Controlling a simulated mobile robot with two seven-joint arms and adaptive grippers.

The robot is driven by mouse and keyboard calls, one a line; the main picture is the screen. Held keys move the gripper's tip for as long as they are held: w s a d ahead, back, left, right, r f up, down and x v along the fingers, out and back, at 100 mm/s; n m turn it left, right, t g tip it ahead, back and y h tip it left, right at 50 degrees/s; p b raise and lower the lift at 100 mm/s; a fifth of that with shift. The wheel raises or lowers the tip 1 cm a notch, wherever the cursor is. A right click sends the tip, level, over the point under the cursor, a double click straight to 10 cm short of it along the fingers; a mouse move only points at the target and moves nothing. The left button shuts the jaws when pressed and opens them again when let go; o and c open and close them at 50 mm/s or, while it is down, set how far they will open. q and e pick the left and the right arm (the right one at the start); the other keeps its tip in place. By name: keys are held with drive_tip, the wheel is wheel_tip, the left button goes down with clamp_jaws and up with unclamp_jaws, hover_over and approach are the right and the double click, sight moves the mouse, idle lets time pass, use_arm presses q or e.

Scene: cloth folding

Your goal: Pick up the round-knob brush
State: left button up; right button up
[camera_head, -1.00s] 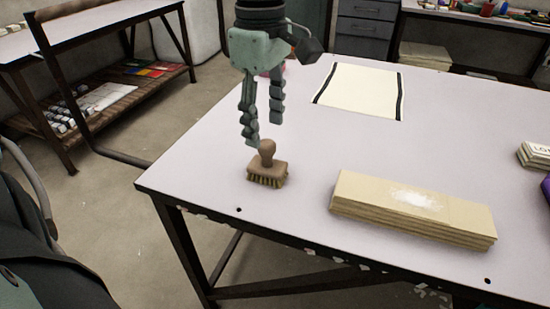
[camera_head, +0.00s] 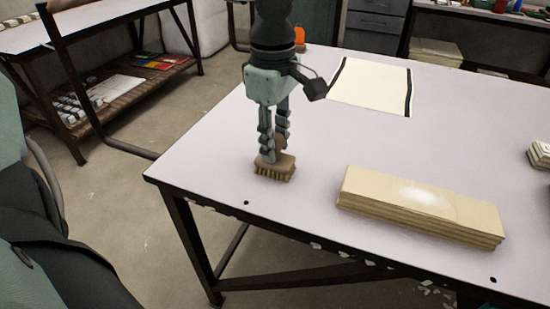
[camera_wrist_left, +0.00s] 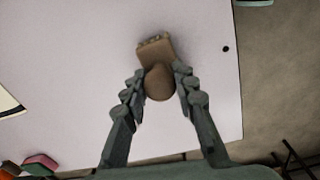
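The round-knob brush (camera_head: 275,170) has a brown wooden block, a round knob and tan bristles. It sits upright, bristles down, near the table's left front corner. My left gripper (camera_head: 274,146) points down over it with a finger on each side of the knob, which they partly hide. In the left wrist view, the knob (camera_wrist_left: 160,84) lies between the two fingertips, which look closed against its sides, and the block (camera_wrist_left: 156,48) shows just beyond. No gap between bristles and table is clear. My right gripper is not in view.
A stack of beige boards (camera_head: 420,208) with a white patch lies right of the brush on the pale table (camera_head: 230,145). A cream sheet with black edges (camera_head: 371,86) lies farther back. An orange object (camera_head: 299,35) stands behind my arm. The table's front edge is close.

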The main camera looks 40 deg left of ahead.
use_arm(q)
clamp_jaws()
drive_tip(key=shift+r, duration=0.45)
drive_tip(key=r, duration=0.2)
drive_tip(key=s+r, duration=0.1)
drive_tip(key=r, duration=0.1)
drive_tip(key=s+a+r, duration=0.1)
drive_tip(key=s+r, duration=0.5)
drive_tip(key=s, duration=0.4)
drive_tip(key=shift+s+a, duration=0.3)
drive_tip(key=shift+a, duration=0.05)
